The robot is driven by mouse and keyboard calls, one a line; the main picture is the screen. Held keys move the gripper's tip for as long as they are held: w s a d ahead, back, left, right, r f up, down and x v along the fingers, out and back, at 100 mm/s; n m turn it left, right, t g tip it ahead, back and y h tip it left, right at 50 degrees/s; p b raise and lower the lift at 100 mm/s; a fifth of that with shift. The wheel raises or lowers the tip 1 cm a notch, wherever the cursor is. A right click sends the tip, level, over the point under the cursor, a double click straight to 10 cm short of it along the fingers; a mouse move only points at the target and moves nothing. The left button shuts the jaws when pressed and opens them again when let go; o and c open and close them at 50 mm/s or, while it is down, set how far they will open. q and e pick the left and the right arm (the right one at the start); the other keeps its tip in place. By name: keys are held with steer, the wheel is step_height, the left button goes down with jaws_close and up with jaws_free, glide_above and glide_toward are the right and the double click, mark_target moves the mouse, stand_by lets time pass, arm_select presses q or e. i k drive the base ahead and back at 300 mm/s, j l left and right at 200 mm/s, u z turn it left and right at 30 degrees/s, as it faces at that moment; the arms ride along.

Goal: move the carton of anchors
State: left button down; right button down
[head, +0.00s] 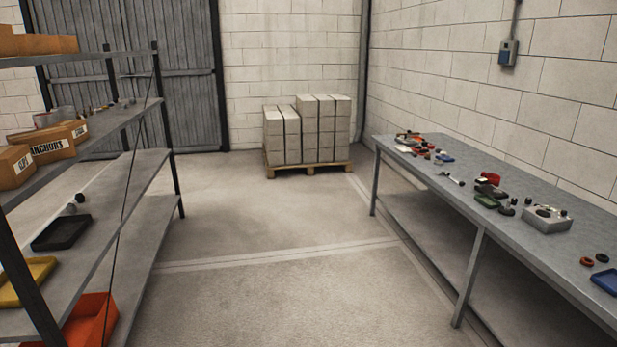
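Neither of my grippers shows in the head view.
The grey rack (150,104) fills the left side, with a black tray (61,232), a yellow tray (28,283) and an orange bin (92,322) lower down. A grey workbench (460,193) with small parts stands right. Floor between is clear; a loaded pallet (308,170) stands behind.

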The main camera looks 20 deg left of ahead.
mark_target(49, 145)
steer(key=i+j+u, duration=0.15)
steer(key=i+u, duration=0.25)
steer(key=i+j+u, duration=0.1)
steer(key=i+u, duration=0.15)
steer(key=u, duration=0.15)
steer(key=i+u, duration=0.35)
steer(key=i+l+u, duration=0.15)
steer(key=i+u, duration=0.25)
steer(key=k, duration=0.05)
